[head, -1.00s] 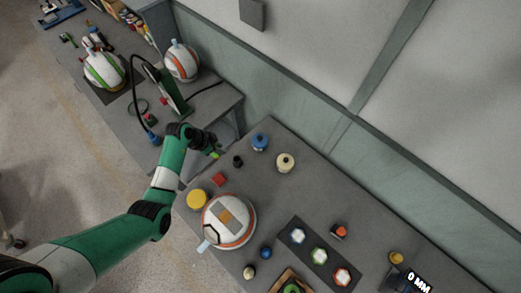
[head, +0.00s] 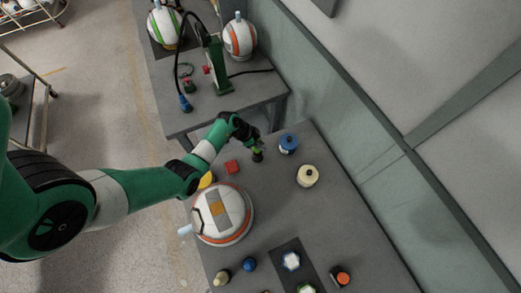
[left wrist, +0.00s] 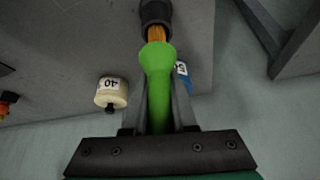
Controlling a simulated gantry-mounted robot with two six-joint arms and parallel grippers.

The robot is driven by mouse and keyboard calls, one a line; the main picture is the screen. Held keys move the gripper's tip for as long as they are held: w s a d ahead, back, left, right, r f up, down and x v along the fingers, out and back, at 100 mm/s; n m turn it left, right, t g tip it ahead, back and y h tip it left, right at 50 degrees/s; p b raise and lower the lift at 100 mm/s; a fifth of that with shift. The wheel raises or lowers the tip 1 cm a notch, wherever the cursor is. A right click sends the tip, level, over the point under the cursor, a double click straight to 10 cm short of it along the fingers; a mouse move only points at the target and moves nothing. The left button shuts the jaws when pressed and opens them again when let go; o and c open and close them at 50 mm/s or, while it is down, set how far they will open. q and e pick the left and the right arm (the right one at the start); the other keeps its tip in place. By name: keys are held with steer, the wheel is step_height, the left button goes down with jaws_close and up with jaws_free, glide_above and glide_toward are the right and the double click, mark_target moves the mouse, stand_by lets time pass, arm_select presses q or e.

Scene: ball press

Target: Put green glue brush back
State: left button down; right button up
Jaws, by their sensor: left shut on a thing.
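My left gripper (head: 250,137) is shut on the green glue brush (left wrist: 157,80), which also shows in the head view (head: 257,149). The brush's orange bristles (left wrist: 156,34) point away from the gripper, at the mouth of a small black holder (left wrist: 154,13). In the head view the holder (head: 257,157) stands on the near table, right under the brush. I cannot tell how far the bristles are inside it. My right gripper is not in view.
A blue bottle (head: 288,143) and a cream bottle (head: 307,176) stand right of the holder. A white and orange ball (head: 222,214) sits in front. Another table (head: 165,110) with a green press stands behind.

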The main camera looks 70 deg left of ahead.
arm_select(q)
step_height(320, 180, down, 4)
steer(key=shift+f+b, duration=0.1)
steer(key=shift+b, duration=0.95)
steer(key=c, duration=0.7)
jaws_free()
steer(key=p+v, duration=0.6)
steer(key=v, duration=0.6)
